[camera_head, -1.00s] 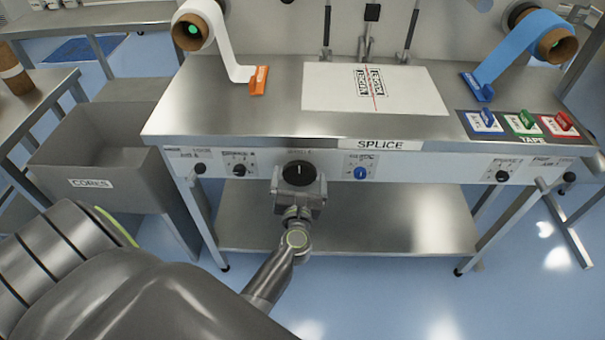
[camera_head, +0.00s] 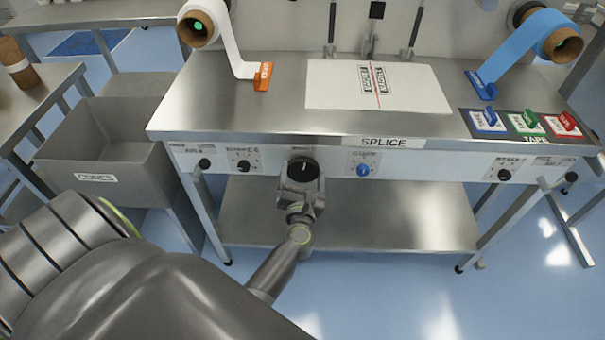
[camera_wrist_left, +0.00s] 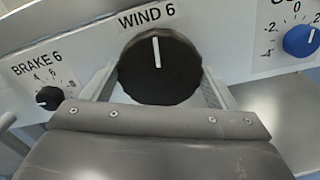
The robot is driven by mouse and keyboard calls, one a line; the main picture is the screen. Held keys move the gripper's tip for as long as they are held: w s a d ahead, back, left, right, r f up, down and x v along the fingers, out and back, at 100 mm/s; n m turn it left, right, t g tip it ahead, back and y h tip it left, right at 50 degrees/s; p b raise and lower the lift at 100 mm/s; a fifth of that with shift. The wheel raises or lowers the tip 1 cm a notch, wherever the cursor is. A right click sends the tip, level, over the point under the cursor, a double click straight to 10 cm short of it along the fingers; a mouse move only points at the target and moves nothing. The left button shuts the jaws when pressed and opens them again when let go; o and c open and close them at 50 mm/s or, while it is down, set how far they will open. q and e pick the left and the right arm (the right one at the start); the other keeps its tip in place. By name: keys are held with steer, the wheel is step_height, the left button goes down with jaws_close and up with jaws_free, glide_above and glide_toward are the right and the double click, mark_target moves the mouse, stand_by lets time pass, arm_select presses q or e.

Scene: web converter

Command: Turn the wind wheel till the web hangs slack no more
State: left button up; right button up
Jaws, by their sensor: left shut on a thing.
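The wind wheel (camera_head: 303,165) is a black round knob on the bench's front panel. It also shows in the left wrist view (camera_wrist_left: 160,72), under a label reading "WIND 6", with its white mark pointing nearly straight up in that picture. My left gripper (camera_head: 302,176) is shut on the wheel, with one finger on each side of the rim. A white web (camera_head: 229,40) runs down from the roll at the back left to an orange clamp (camera_head: 263,77). A blue web (camera_head: 512,48) runs from the right roll to a blue clamp (camera_head: 481,85). My right gripper is out of view.
The brake knob (camera_wrist_left: 48,98) sits left of the wheel and a blue knob (camera_head: 363,170) sits to its right. A white printed sheet (camera_head: 330,90) lies on the bench top. A grey cores bin (camera_head: 120,178) stands at the left.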

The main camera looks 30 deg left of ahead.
arm_select(q)
steer(key=m+p, duration=0.2)
steer(key=m, duration=0.1)
steer(key=shift+r+m, duration=0.2)
steer(key=shift+m, duration=0.1)
steer(key=m+p, duration=0.3)
steer(key=m, duration=0.2)
steer(key=shift+m, duration=0.3)
steer(key=m+p, duration=0.2)
steer(key=m, duration=0.2)
steer(key=shift+f+m+p, duration=0.15)
steer(key=shift+m+p, duration=1.1)
steer(key=shift+m, duration=1.15)
steer(key=o, duration=0.9)
steer(key=shift+o, duration=0.2)
steer(key=shift+s+d+f, duration=0.1)
